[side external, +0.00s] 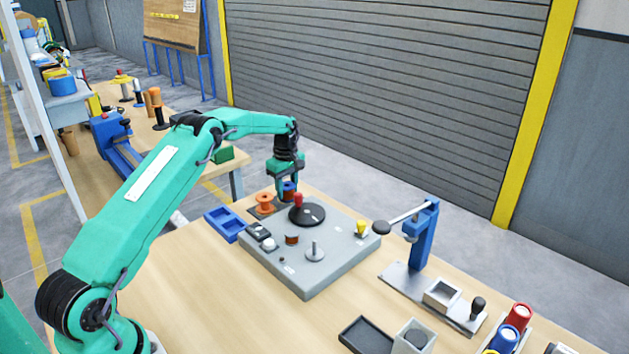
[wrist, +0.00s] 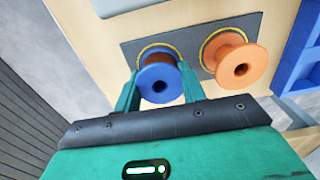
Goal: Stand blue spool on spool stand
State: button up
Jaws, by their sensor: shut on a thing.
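The blue spool (wrist: 157,84), wound with dark brown wire, is between the two fingers of my gripper (wrist: 160,92) in the wrist view. The fingers are shut on its sides. It is over a yellow ring on a dark grey mat (wrist: 196,38); I cannot tell whether it touches the mat. In the side view the spool (side external: 289,188) is partly hidden by my gripper (side external: 288,183), behind the grey machine base. A round metal disc with an upright pin (side external: 316,252), which looks like the spool stand, is on the front part of that base.
An orange spool (wrist: 236,60) stands close beside the blue one. The grey base (side external: 300,280) carries a black disc (side external: 307,214) with a red knob, near my gripper. A blue tray (side external: 224,222) lies left; a blue lever press (side external: 424,235) stands right. The front-left tabletop is clear.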

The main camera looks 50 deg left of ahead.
jog(key=shift+f, duration=0.15)
jog(key=o, duration=1)
jog(key=shift+c, duration=0.2)
notch_tip(320, 180, up, 12)
jog(key=shift+r, duration=0.2)
dwell(0.5)
